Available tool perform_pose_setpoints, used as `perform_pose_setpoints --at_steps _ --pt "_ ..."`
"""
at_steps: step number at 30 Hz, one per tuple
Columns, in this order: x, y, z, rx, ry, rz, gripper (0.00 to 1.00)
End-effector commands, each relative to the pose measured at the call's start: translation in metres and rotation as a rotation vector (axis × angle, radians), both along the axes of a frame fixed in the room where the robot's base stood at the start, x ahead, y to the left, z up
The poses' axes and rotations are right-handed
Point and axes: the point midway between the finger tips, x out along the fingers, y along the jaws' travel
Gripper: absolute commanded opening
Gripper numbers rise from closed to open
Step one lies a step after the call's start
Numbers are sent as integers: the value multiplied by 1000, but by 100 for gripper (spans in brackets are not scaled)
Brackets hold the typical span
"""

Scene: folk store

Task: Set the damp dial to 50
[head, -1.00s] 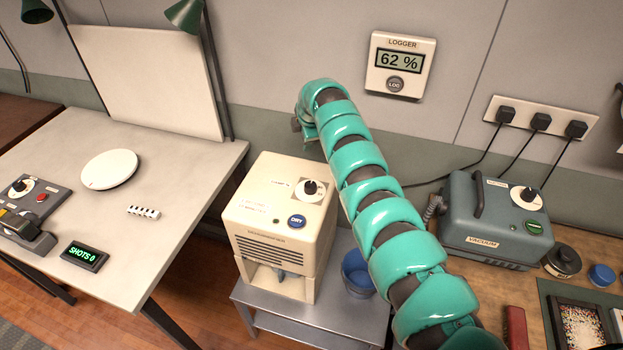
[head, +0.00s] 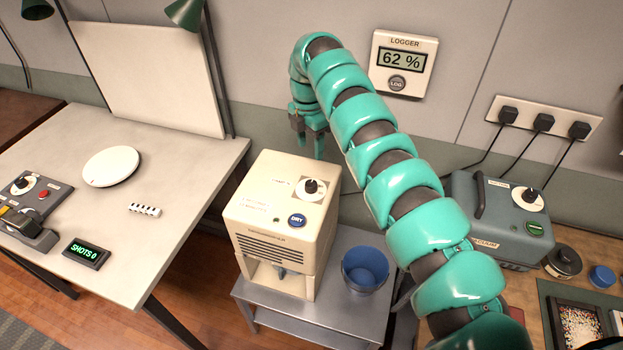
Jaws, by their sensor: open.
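The damp dial (head: 311,187) is a black knob on a white scale plate, on top of the cream dehumidifier (head: 265,220). Its setting is too small to read. A blue DRY button (head: 297,220) sits in front of the dial. The wall logger (head: 403,63) reads 62 %. My gripper (head: 308,140) hangs pointing down, above and behind the dehumidifier's back edge, apart from the dial. Its jaws are open, with nothing seen between them.
A blue bucket (head: 365,270) stands on the grey stand (head: 330,322) right of the dehumidifier. A vacuum unit (head: 500,215) with its own dial is on the right bench. A white table (head: 190,215) with small devices is at left. My arm crosses the middle.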

Motion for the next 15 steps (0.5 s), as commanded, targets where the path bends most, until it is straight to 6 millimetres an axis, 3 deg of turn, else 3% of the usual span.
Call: perform_pose_setpoints --at_steps 8,15 --pt "-1 -1 -29 1 1 -2 55" --pt "-3 -1 -67 1 0 -1 55"
